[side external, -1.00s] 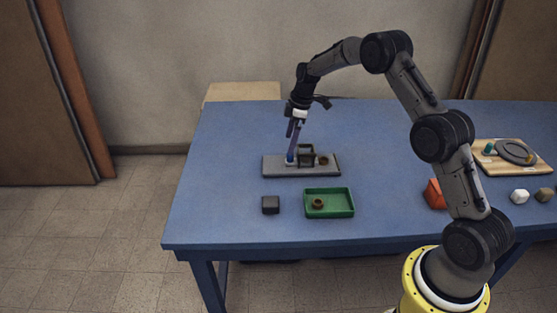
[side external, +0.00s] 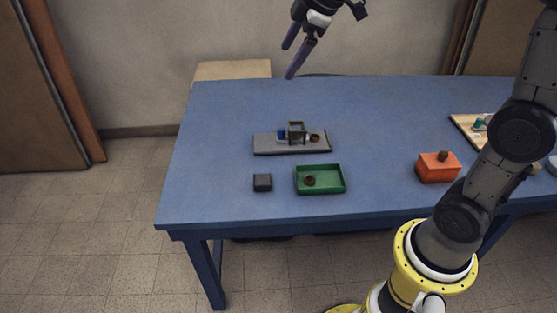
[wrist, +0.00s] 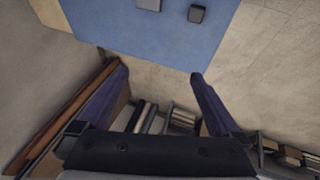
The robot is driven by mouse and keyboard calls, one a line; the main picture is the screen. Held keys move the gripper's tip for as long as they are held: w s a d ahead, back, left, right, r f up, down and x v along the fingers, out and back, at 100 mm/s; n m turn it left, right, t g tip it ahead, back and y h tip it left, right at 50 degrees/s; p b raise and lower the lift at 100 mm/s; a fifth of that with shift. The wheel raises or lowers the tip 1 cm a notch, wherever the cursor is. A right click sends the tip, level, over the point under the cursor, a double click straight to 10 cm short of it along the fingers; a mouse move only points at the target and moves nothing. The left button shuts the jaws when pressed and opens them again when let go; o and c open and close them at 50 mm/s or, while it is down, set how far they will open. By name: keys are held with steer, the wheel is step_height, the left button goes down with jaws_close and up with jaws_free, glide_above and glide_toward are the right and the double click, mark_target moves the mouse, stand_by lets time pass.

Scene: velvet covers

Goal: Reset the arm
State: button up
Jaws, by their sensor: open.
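My gripper (side external: 287,60) is raised high above the back edge of the blue table (side external: 390,110), with its two purple fingers spread and nothing between them. In the wrist view my gripper (wrist: 160,75) is open and empty, and the table (wrist: 105,20) shows at the top. The grey board (side external: 290,149) lies on the table well below my gripper. It carries a blue piece (side external: 281,134), a grey square frame (side external: 296,132) and a brown ring (side external: 314,138).
A green tray (side external: 333,187) holds a brown ring (side external: 310,181). A dark block (side external: 262,182) is left of it. An orange box (side external: 438,173) with a brown piece on top stands right. A wooden board (side external: 467,124) is partly hidden by my arm. The table's middle is clear.

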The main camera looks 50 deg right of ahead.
steer(key=s+a+r+m+t, duration=0.1)
steer(key=s+a+m, duration=0.2)
steer(key=s, duration=1.2)
steer(key=s+f+m+g, duration=0.1)
steer(key=s+f+m, duration=0.5)
steer(key=s+f, duration=0.2)
steer(key=s, duration=0.2)
steer(key=shift+s+f+m+h, duration=0.25)
steer(key=shift+s+m+h, duration=0.05)
